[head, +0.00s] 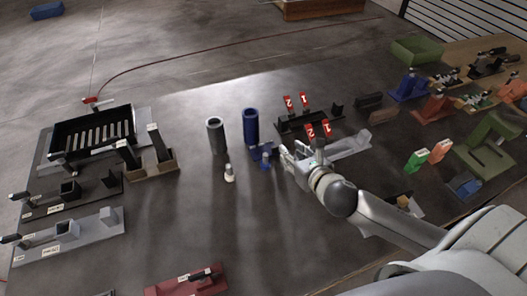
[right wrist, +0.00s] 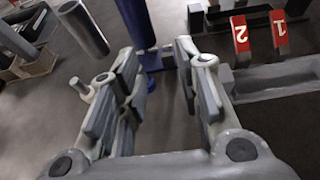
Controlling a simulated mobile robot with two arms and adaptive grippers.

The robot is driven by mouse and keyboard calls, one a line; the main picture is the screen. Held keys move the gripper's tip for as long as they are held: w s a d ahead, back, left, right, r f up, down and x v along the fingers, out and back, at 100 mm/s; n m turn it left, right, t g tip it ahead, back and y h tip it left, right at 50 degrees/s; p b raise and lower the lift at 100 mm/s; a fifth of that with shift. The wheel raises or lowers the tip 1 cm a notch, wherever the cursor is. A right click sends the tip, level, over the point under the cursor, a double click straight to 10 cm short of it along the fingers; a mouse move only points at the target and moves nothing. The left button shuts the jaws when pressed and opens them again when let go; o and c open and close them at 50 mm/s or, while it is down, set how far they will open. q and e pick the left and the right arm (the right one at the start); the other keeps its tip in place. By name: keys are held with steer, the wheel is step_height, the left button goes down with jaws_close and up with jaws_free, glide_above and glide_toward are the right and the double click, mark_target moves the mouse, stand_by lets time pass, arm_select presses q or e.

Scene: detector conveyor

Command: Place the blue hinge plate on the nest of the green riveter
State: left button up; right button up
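My right gripper (head: 289,158) is open over the middle of the table; its parted fingers also show in the right wrist view (right wrist: 160,65). A small blue piece (head: 265,157) stands just left of its fingertips, by the foot of a tall blue tube (head: 251,127). In the right wrist view blue parts (right wrist: 155,60) show beyond and between the fingers, with nothing clearly held. A green C-shaped frame with a flat base (head: 484,162), likely the riveter, stands at the right. Another blue piece (head: 464,187) lies at its front; I cannot tell which blue piece is the hinge plate. My left gripper is not in view.
A grey tube (head: 216,135) and a small white-topped peg (head: 229,173) stand left of the gripper. Red numbered tags (head: 310,131) and a grey rail (head: 350,146) are close on its right. A black slotted tray (head: 92,134) is at left. The table's front middle is fairly clear.

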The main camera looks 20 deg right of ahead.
steer(key=b, duration=0.4)
glide_toward(275, 148)
steer(key=v, duration=0.3)
steer(key=shift+w+r, duration=0.15)
steer(key=shift+r, duration=0.1)
steer(key=shift+f+b, duration=0.45)
steer(key=shift+f, duration=0.05)
steer(key=shift+x, duration=2.75)
steer(key=shift+p+x, duration=0.7)
steer(key=shift+x, duration=1.9)
steer(key=shift+d+r, duration=0.1)
steer(key=shift+r, duration=0.05)
jaws_close()
